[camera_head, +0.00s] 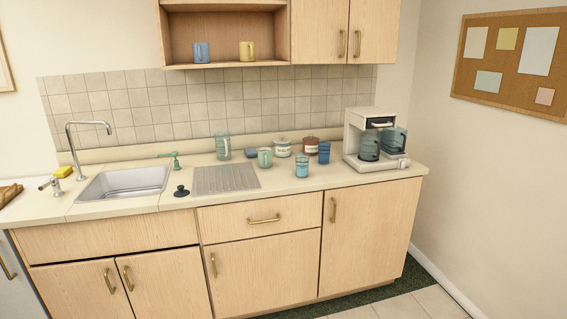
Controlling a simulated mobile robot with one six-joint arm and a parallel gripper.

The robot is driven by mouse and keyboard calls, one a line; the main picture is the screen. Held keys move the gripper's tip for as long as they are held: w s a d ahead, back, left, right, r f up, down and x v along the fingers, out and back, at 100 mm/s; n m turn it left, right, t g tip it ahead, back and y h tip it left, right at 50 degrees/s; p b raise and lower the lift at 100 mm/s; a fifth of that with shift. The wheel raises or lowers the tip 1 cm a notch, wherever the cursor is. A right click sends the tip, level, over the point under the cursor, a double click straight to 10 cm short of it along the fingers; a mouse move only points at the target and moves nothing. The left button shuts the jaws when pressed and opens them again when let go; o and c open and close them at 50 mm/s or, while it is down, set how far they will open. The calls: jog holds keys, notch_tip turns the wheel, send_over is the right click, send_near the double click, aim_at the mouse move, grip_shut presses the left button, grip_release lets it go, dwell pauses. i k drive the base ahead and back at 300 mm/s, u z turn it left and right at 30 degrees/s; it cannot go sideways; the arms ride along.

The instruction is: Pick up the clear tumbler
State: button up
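A clear, bluish glass tumbler (302,167) stands upright on the counter (350,188), near its front edge and right of the ribbed drainboard. A taller clear glass vessel (222,146) with a handle stands behind the drainboard. A solid blue cup (324,152) stands behind and to the right of the tumbler, and a pale green mug (264,157) stands to its left. My gripper is not in view.
White (283,147) and brown (311,145) lidded jars stand behind the tumbler. A coffee maker (369,115) with glass carafes is at the right. The sink (125,182), faucet (75,150) and a black stopper (181,191) are left. Counter in front of the tumbler is clear.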

aim_at(302, 158)
jog(key=u, duration=0.5)
jog(key=i, duration=0.55)
jog(key=u, duration=0.6)
jog(key=i, duration=0.55)
jog(key=u, duration=0.25)
